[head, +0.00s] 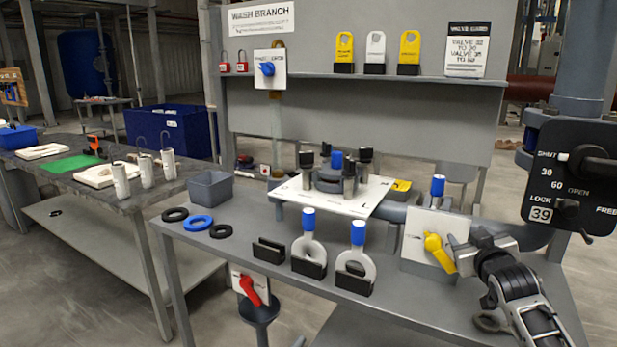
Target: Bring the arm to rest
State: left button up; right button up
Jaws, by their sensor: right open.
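My right arm comes in from the lower right. Its gripper (462,252) is open, close to the yellow handle (438,253) on a white plate (420,240) at the right of the grey bench. The fingertips overlap the right side of the yellow handle in the picture. I cannot tell whether they touch it. My left gripper is not in view.
Two blue-capped ring-handled tools (308,246) stand in black holders on the bench (215,252). A black valve panel (570,180) and thick pipe stand close at right. Black and blue rings (198,223) lie at left. A red handle (250,289) sits below the front edge.

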jog(key=s+a+f+n+g+y, duration=0.1)
jog(key=s+a+f+g+y, duration=0.1)
jog(key=s+a+f, duration=0.6)
jog(key=s+a+f+g+y, duration=0.15)
jog(key=s+a+f, duration=0.35)
jog(key=s+f, duration=0.6)
jog(key=s+a+f+g+y, duration=0.1)
jog(key=s+a+f, duration=0.1)
jog(key=s, duration=0.7)
jog(key=s+a+f+g+y, duration=0.1)
jog(key=s+a+f, duration=0.2)
jog(key=s, duration=0.7)
jog(key=shift+a+m, duration=0.3)
jog(key=shift+a, duration=0.95)
